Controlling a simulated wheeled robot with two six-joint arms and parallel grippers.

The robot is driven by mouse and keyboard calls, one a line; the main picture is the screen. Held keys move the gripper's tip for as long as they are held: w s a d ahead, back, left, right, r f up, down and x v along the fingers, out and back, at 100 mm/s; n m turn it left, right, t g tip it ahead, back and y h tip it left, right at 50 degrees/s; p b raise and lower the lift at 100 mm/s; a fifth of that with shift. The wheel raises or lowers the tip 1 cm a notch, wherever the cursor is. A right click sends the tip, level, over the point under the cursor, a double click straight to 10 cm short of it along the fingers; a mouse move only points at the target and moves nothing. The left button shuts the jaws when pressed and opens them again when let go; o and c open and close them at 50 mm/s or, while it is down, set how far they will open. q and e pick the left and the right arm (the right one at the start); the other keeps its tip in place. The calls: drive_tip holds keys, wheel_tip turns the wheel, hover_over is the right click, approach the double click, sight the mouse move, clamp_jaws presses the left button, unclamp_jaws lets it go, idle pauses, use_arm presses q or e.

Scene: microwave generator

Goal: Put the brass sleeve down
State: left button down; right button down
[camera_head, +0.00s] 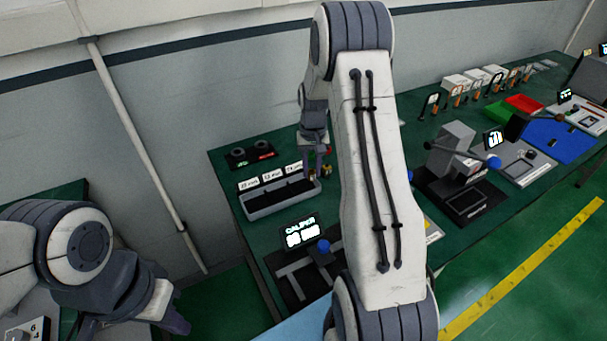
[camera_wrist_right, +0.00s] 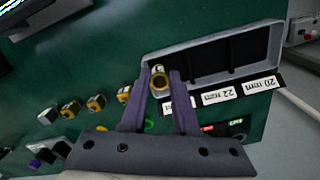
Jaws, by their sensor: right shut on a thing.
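In the right wrist view, the brass sleeve (camera_wrist_right: 160,83) is a small gold ring with a pale top, between the fingertips of my right gripper (camera_wrist_right: 157,82), which is shut on it. It appears over the left end compartment of a grey tray (camera_wrist_right: 215,73); I cannot tell its height above the tray floor. In the head view, my right gripper (camera_head: 314,162) points down at the right end of the tray (camera_head: 284,206); the sleeve is not clear there. My left gripper (camera_head: 172,318) is at the lower left, away from the table; its jaw state is unclear.
Size labels (camera_wrist_right: 219,94) stand along the tray's edge. Several other brass pieces (camera_wrist_right: 96,102) stand in a row beside it. My right arm hides the table's middle. Instruments and bins (camera_head: 524,104) fill the right side.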

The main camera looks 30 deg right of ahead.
drive_tip(key=w+f, duration=0.2)
drive_tip(key=w, duration=0.1)
drive_tip(key=shift+w+a+p, duration=0.1)
drive_tip(key=shift+a+p, duration=0.2)
drive_tip(key=shift+a, duration=0.05)
wheel_tip(320, 180, down, 3)
drive_tip(key=shift+f+p, duration=0.1)
drive_tip(key=shift+p, duration=0.55)
drive_tip(key=shift+f, duration=0.4)
drive_tip(key=shift+f, duration=0.1)
drive_tip(key=c, duration=0.7)
unclamp_jaws()
drive_tip(key=shift+f, duration=0.1)
